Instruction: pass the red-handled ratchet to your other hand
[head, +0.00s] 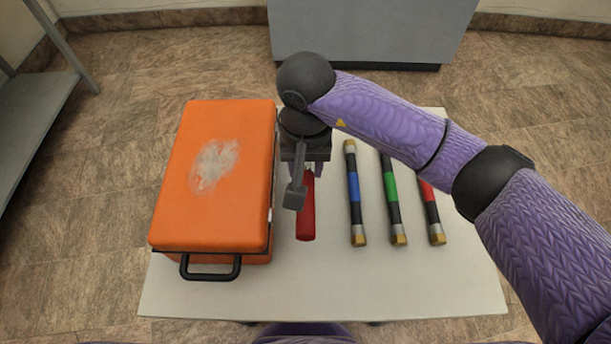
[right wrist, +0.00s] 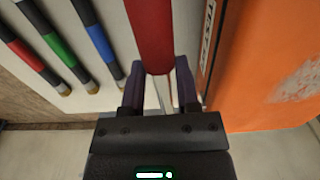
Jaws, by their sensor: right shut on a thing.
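The red-handled ratchet (head: 306,218) is right of the orange case, its red handle pointing toward the near edge of the table. My right gripper (head: 307,172) is above the table and shut on the ratchet near the far end of the handle. In the right wrist view the red handle (right wrist: 151,32) runs up from between the two fingers (right wrist: 160,85), and a thin metal part shows between them. The ratchet's head is mostly hidden by the gripper. I cannot tell whether the ratchet touches the table. My left gripper is not in view.
The orange case (head: 225,215) with a black handle fills the table's left side, close beside the ratchet. Blue (head: 353,187), green (head: 391,190) and red (head: 429,194) banded rods lie to the right. The white table's (head: 330,290) near strip is clear.

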